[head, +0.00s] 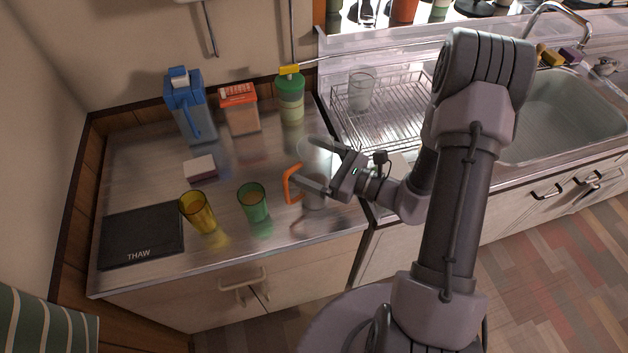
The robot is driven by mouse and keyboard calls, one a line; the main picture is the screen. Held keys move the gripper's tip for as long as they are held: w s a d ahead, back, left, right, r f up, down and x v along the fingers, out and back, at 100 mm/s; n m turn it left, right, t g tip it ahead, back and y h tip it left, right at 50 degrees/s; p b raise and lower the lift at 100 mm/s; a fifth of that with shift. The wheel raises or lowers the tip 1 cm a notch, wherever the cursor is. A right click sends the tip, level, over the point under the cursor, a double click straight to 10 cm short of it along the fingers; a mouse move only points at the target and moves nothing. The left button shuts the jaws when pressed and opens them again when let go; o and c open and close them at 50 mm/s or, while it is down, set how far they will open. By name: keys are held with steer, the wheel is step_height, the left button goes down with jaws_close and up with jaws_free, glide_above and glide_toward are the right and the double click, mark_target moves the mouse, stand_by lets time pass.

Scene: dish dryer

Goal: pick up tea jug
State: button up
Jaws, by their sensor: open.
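The likely tea jug is a tall blue jug (185,112) with a pale cap and a blue handle facing the front. It stands upright at the back left of the steel counter. My gripper (303,160) is over the right part of the counter, pointing left, with its fingers spread apart and nothing seen between them. It is well to the right of and in front of the jug, not touching it. The jug is in plain view.
An orange-lidded container (240,112) and a green-lidded bottle (291,104) stand right of the jug. A sponge (200,168), yellow glass (197,212), green glass (253,203) and black THAW board (142,235) lie in front. An orange handle (289,184) is by my lower finger.

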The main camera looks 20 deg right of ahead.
steer(key=shift+w+a, duration=0.45)
steer(key=shift+w, duration=0.05)
jaws_close()
steer(key=shift+r, duration=0.1)
